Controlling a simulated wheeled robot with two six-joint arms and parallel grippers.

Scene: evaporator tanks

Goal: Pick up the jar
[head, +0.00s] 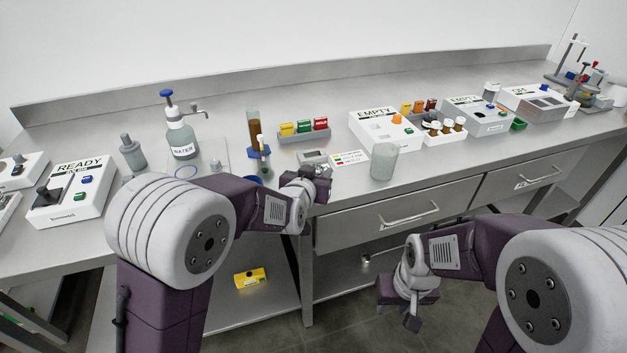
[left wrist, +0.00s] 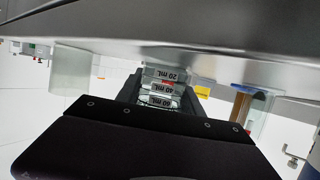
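The jar (head: 384,161), a cloudy translucent cylinder, stands upright near the front edge of the counter. It also shows as a pale block at the left of the upside-down left wrist view (left wrist: 73,72). My left gripper (head: 322,169) is at the counter's front edge, to the left of the jar and apart from it.
A small grey device (head: 313,157) stands just behind my left gripper. A brown-filled cylinder (head: 254,128) and a rack of coloured blocks (head: 304,137) are behind. A white EMPTY box (head: 372,127) stands behind the jar. A drawer handle (head: 408,217) juts out below the counter.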

